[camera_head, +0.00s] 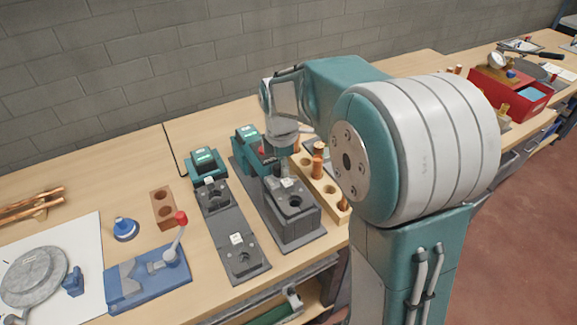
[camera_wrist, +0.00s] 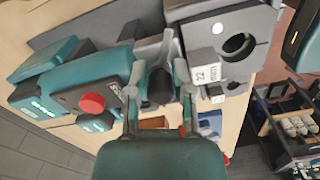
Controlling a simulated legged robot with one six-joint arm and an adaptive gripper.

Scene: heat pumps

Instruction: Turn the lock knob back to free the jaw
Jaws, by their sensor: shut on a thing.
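The dark lock knob (camera_wrist: 160,86) sits between my gripper's fingers in the wrist view, next to the grey jaw block. My gripper (camera_wrist: 158,92) is shut on the knob. The grey jaw block (camera_wrist: 203,33) has a round hole and a white tag marked 22. In the head view the block (camera_head: 293,219) stands on the bench, and my gripper (camera_head: 283,163) is at its back edge, where the arm partly hides the knob. The teal machine body (camera_head: 248,140) is behind the block, and its red button (camera_wrist: 92,103) shows in the wrist view.
A second fixture (camera_head: 229,232) with a grey plate stands to the left. A wooden rack (camera_head: 331,197) with copper fittings is close on the right. A blue tool with a red-knobbed lever (camera_head: 150,278) lies at front left. A red toolbox (camera_head: 510,97) is far right.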

